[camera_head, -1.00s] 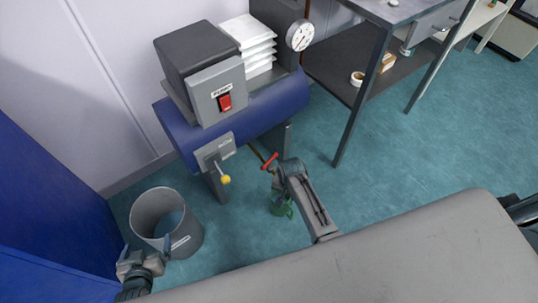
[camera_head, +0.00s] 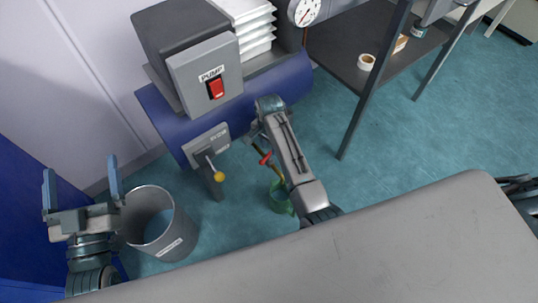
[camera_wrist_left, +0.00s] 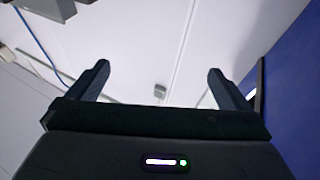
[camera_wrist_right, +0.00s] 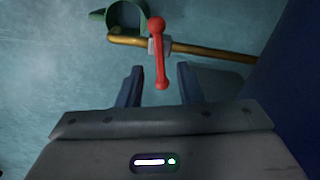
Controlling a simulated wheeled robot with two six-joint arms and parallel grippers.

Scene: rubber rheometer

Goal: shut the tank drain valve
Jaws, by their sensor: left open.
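The drain valve has a red lever (camera_head: 265,157) on a thin brass pipe under the blue tank (camera_head: 290,80). In the right wrist view the red lever (camera_wrist_right: 160,60) lies across the brass pipe (camera_wrist_right: 205,50), its near end between the fingertip lines. My right gripper (camera_wrist_right: 160,72) is open around that end; contact cannot be told. In the head view the right arm's links partly hide this gripper beside the tank. My left gripper (camera_head: 82,172) is open and empty, raised at the far left, fingers up.
A green container (camera_head: 281,198) stands on the floor below the pipe. A grey bin (camera_head: 160,225) stands left of it. A lever with a yellow knob (camera_head: 219,176) sticks out from the tank's front. A pump box with a red switch (camera_head: 215,88) sits on top.

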